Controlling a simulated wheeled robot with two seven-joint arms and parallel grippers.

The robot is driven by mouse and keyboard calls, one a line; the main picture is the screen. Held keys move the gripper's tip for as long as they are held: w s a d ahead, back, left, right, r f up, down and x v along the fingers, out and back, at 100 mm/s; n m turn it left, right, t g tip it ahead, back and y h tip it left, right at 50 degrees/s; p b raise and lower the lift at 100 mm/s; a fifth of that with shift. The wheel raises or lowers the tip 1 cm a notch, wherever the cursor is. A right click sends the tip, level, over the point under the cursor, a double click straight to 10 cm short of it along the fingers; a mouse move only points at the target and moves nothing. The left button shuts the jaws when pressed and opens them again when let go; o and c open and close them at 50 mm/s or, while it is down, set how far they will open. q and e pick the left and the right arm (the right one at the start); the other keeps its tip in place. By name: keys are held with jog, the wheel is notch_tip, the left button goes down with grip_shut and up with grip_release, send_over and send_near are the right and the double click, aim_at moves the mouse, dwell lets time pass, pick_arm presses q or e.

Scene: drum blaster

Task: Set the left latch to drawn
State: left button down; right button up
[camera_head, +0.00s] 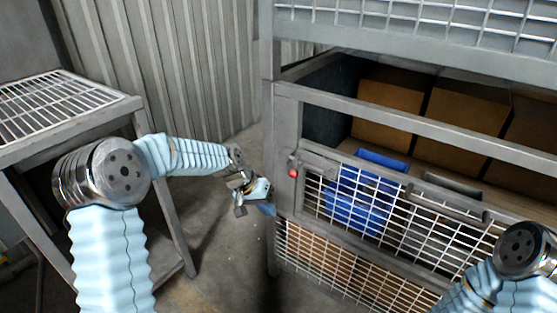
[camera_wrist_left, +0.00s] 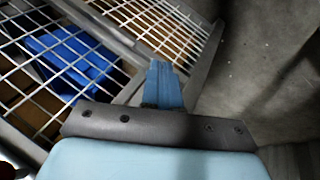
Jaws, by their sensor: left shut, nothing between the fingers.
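The left latch (camera_head: 293,172) has a red knob and sits at the upper left corner of the mesh gate, by the cage's corner post.
The mesh gate (camera_head: 345,200) has a grey bar handle (camera_head: 445,208). Behind it lie a blue bin (camera_head: 352,200) and cardboard boxes (camera_head: 388,108). A wire-topped metal rack (camera_head: 95,122) stands at left. Floor (camera_head: 225,250) between rack and cage is clear.

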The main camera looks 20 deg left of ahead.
pick_arm(q)
jog(key=a+r+m, duration=0.1)
jog(key=a+r, duration=0.1)
jog(key=r, duration=1)
jog(key=s+a+r+m+t, duration=0.1)
jog(key=a+r, duration=0.2)
jog(key=r, duration=0.9)
jog(key=shift+s+a+r+h, duration=0.25)
jog(key=shift+a+r+h, duration=0.1)
jog(key=shift+r+h, duration=0.05)
jog(key=w+d+f, duration=0.2)
jog(key=d+f, duration=0.6)
jog(key=f, duration=0.1)
jog(key=shift+d, duration=0.35)
jog(key=shift+w+f, duration=0.1)
